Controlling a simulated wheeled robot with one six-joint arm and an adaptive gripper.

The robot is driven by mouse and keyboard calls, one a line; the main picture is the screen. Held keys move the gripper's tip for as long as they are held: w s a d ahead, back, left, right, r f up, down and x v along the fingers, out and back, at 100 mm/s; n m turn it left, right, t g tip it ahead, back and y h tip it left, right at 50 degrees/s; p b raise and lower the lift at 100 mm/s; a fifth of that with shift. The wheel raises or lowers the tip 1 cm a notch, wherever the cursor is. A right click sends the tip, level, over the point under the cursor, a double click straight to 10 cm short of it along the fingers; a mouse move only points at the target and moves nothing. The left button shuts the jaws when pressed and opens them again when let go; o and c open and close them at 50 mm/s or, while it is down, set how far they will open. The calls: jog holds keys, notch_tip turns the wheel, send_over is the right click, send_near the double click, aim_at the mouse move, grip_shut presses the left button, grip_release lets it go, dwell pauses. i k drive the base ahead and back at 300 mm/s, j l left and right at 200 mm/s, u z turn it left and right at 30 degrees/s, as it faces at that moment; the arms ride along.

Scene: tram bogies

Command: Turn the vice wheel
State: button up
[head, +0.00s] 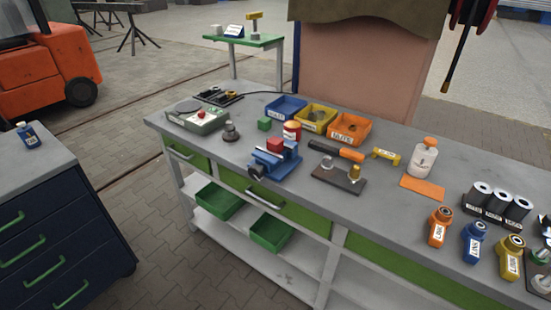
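A blue vice (277,163) is on the grey workbench (375,205), close to its front edge and left of the middle. A red block (275,145) shows at the top of the vice, by its jaws; I cannot tell whether it is clamped. The small dark vice wheel (255,172) is on the front of the vice, facing the near edge of the bench. Its angle is too small to read. My gripper is not in this view.
Behind the vice are blue (285,107), yellow (316,118) and orange (351,128) bins. A green block (264,124) and a red-and-white can (292,131) stand nearby. A dark plate (340,175) lies to the right. Paved floor (185,255) is open in front.

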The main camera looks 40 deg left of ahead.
aim_at(256, 171)
jog(key=j+u, duration=0.15)
jog(key=j, duration=0.3)
jog(key=i+j+u, duration=0.15)
jog(key=j, duration=0.25)
jog(key=j+u, duration=0.15)
jog(key=j, duration=0.25)
jog(key=i+j+u, duration=0.15)
jog(key=j, duration=0.3)
jog(key=k, duration=0.05)
